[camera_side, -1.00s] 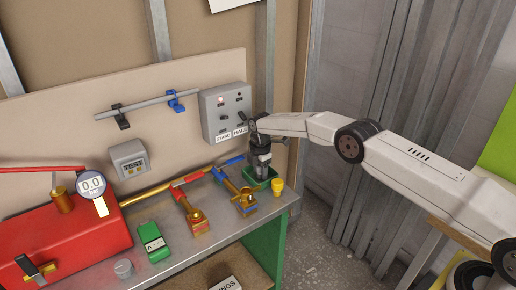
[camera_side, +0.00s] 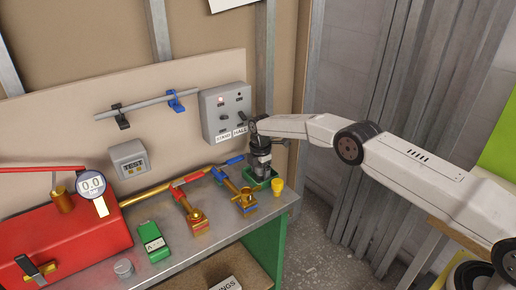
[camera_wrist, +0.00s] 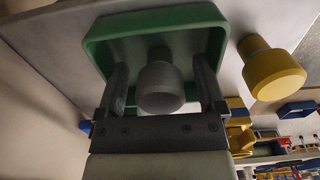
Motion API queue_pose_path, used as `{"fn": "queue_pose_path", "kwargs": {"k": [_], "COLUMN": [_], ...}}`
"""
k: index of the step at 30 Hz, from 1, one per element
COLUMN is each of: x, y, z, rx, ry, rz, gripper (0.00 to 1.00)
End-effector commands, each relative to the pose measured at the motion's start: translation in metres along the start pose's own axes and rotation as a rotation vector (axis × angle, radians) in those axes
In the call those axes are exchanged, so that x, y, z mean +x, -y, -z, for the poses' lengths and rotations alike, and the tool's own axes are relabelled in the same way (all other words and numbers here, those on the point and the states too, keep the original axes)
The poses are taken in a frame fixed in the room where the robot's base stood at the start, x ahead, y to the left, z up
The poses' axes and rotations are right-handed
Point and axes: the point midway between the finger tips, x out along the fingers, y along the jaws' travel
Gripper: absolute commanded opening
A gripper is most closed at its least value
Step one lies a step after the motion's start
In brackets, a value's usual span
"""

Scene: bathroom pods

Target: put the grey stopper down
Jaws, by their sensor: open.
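The grey stopper (camera_wrist: 160,84) is inside the green tray (camera_wrist: 205,14) in the wrist view. My gripper (camera_wrist: 162,72) is open, with one finger on each side of the stopper and a visible gap to each. Whether the stopper's foot rests on the tray floor is hard to tell. In the side view my gripper (camera_side: 263,172) points down into the green tray (camera_side: 249,180) at the bench's right end and hides the stopper there.
A yellow stopper (camera_side: 277,186) stands just right of the tray, near the bench edge; it also shows in the wrist view (camera_wrist: 268,70). Brass valves with red (camera_side: 193,212) and blue (camera_side: 241,197) handles stand left of the tray. A switch box (camera_side: 226,112) is on the panel behind.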

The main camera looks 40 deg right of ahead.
Motion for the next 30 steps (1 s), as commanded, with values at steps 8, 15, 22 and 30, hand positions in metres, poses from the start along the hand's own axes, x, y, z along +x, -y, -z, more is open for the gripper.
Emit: {"fn": "queue_pose_path", "kwargs": {"k": [8, 15, 22, 30], "x": [-0.016, -0.049, -0.087, -0.116], "y": [-0.001, -0.001, -0.001, 0.0], "z": [0.0, 0.0, 0.0, 0.0], "rx": [0.0, 0.0, 0.0, 0.0], "ry": [0.0, 0.0, 0.0, 0.0], "rz": [-0.001, -0.003, -0.003, -0.001], "gripper": [0.88, 0.88, 0.88, 0.88]}}
